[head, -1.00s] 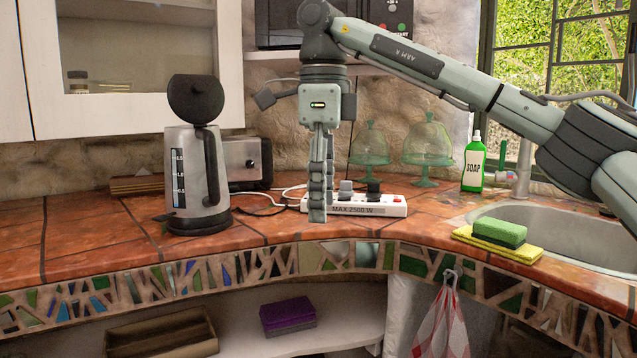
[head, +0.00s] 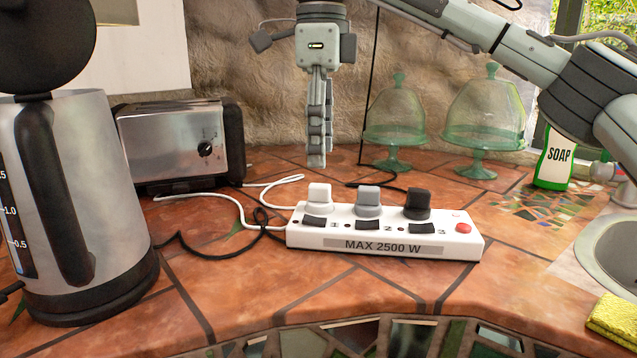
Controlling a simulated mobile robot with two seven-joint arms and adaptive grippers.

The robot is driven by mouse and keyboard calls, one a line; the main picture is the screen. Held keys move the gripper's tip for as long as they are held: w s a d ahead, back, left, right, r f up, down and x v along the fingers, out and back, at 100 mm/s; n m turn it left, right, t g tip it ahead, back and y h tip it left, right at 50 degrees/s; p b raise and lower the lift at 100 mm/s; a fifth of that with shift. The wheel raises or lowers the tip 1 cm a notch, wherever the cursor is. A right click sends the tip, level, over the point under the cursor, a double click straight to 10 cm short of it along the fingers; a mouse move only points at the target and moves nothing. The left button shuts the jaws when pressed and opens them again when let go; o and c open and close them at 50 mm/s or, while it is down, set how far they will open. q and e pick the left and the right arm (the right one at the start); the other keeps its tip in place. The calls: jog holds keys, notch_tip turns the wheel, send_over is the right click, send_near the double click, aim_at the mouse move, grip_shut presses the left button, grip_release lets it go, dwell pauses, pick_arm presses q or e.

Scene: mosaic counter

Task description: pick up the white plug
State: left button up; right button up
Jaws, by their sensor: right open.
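The white plug (head: 319,196) sits in the first socket, at the left end of a white power strip (head: 384,246) labelled MAX 2500 W. A grey plug (head: 368,199) and a black plug (head: 417,203) sit in the sockets to its right. My right gripper (head: 317,163) hangs pointing down, above the white plug in the picture and apart from it. It is seen edge-on with nothing between its fingers that I can see. My left gripper is not in view.
A kettle (head: 95,180) stands close at the left, with a toaster (head: 185,145) behind it. White and black cables lie left of the strip. Glass domes (head: 485,110), a soap bottle (head: 556,160) and a sink (head: 615,255) are at the right. The front tiles are clear.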

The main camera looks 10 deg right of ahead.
aim_at(320, 185)
jog(key=shift+w, duration=0.35)
jog(key=shift+w+f, duration=0.1)
jog(key=shift+f, duration=0.15)
notch_tip(320, 185, down, 7)
jog(key=shift+w, duration=0.1)
jog(key=c, duration=1.2)
jog(key=shift+c, duration=0.2)
